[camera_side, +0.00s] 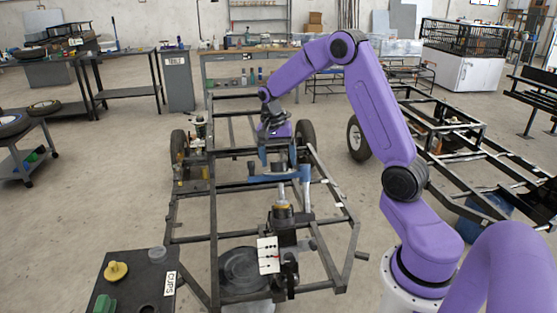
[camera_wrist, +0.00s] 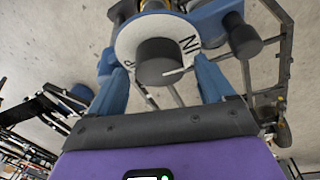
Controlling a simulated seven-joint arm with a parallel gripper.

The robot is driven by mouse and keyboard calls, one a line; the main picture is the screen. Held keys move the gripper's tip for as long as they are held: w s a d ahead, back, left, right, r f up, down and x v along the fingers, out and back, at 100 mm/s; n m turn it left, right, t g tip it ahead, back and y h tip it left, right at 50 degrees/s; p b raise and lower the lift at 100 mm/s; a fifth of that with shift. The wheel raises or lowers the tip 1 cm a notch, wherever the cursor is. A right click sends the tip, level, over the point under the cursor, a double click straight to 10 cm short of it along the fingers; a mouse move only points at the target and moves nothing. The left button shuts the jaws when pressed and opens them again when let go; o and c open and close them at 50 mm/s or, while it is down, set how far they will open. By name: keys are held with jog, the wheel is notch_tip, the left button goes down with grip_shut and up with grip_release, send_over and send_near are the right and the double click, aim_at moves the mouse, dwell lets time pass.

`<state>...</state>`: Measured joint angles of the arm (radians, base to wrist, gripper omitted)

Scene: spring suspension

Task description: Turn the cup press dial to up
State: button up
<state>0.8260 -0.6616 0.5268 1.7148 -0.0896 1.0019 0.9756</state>
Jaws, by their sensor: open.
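The cup press dial (camera_wrist: 128,38) is a white disc with a dark round knob (camera_wrist: 155,58) in its middle. A thin pale pointer line on the knob runs to the lower right. Partly hidden lettering shows at the disc's left and right; I cannot read it fully. My gripper (camera_wrist: 160,75) is open, its two blue fingers reaching toward the dial on either side of the knob, with gaps visible. In the side view my gripper (camera_side: 277,163) is over the blue press (camera_side: 282,179); the dial is hidden there.
A black frame (camera_side: 190,239) surrounds the press, with a yellow-topped fixture (camera_side: 283,210) and a white card (camera_side: 268,255) in front. A dark table labelled CUPS (camera_side: 134,270) holds a yellow cup (camera_side: 116,271) and a green cup (camera_side: 104,304). Another dark knob (camera_wrist: 240,38) sits right of the dial.

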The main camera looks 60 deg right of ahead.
jog(key=shift+f, duration=0.4)
jog(key=shift+c, duration=0.3)
jog(key=c, duration=1)
